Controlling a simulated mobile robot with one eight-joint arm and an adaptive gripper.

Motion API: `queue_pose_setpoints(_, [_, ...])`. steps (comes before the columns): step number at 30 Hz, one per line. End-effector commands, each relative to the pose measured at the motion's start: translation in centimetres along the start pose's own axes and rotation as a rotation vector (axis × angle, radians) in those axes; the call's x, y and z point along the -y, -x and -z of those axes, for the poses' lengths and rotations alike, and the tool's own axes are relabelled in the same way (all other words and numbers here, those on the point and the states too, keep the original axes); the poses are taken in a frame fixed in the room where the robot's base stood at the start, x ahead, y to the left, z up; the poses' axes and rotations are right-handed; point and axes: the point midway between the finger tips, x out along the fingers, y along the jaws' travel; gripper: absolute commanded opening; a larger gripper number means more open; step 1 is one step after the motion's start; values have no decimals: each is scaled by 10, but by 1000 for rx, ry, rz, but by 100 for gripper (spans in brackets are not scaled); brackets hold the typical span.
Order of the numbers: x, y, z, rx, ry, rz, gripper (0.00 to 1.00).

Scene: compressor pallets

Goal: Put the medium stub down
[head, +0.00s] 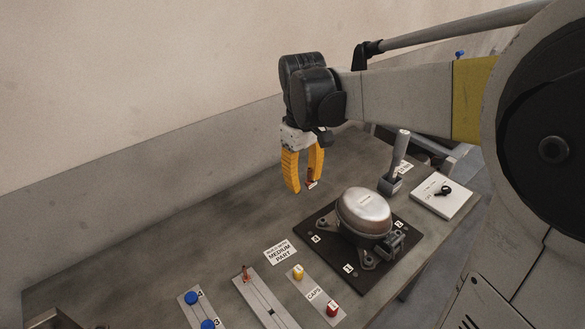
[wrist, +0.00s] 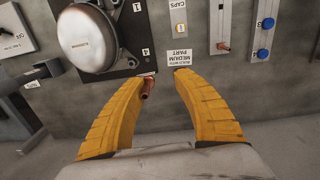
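My gripper (head: 303,187) has two yellow fingers pointing down over the back of the table, left of the compressor. In the wrist view the gripper (wrist: 163,78) has its fingertips apart, and nothing spans the full gap. A short copper stub with a white label (wrist: 148,88) shows at the left fingertip. In the head view this stub (head: 311,183) shows at the right fingertip. I cannot tell whether it touches that finger or the table. A white label reading "medium part" (head: 280,252) lies on the table left of the compressor pallet; the wrist view shows it too (wrist: 178,57).
The compressor (head: 364,212) sits on a dark pallet (head: 322,256). A caps strip (head: 315,293) holds a yellow and a red cap. A grey strip (head: 262,297) bears another copper stub (head: 246,273). A blue-knobbed strip (head: 199,308) and a white switch box (head: 440,196) flank them.

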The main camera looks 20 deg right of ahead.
Motion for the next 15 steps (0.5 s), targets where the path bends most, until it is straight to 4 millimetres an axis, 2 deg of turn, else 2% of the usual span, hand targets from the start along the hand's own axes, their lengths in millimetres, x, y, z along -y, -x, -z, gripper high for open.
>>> queue_pose_setpoints(1, [0,0,0,0,0,0,17])
queue_pose_setpoints(3, [0,0,0,0,0,0,0])
queue_pose_setpoints(15, [0,0,0,0,0,0,0])
